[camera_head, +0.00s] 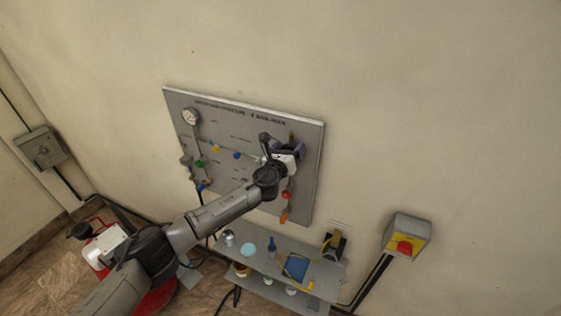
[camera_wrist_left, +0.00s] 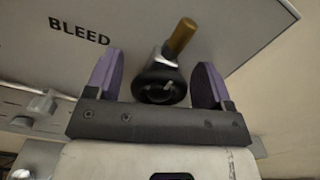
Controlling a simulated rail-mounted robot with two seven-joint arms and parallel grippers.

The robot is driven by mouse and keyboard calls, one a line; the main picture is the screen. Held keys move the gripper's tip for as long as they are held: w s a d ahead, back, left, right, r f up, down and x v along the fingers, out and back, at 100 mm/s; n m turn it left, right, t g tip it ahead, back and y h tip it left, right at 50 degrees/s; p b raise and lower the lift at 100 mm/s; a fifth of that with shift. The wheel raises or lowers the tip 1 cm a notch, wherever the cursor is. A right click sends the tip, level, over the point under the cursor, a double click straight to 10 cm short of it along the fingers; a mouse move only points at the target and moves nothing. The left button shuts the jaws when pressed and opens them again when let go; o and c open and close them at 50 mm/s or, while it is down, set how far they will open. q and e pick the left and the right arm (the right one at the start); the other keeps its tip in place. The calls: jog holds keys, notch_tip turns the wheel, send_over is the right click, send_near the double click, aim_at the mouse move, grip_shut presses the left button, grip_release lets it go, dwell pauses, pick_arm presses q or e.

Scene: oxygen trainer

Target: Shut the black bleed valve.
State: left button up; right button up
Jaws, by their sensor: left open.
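The black bleed valve (camera_wrist_left: 159,85) shows in the left wrist view as a round black knob with a brass stem above it, below the printed word BLEED on the grey panel (camera_head: 235,116). My left gripper (camera_wrist_left: 157,82) is open, with one purple finger pad on each side of the knob. I see gaps between the pads and the knob. In the head view my left gripper (camera_head: 289,150) is at the right part of the panel, and it hides the valve there. My right gripper is not in view.
The panel carries a gauge (camera_head: 191,116) and several coloured valve knobs, including a red one (camera_head: 287,195) below my gripper. A shelf (camera_head: 318,274) with bottles and tools stands below. A yellow box with a red button (camera_head: 404,247) is on the wall at right.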

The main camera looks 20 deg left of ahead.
pick_arm(q)
jog(key=s+b, duration=0.2)
jog(key=s, duration=1.1)
jog(key=shift+s+a+b, duration=0.25)
jog(key=shift+b, duration=0.05)
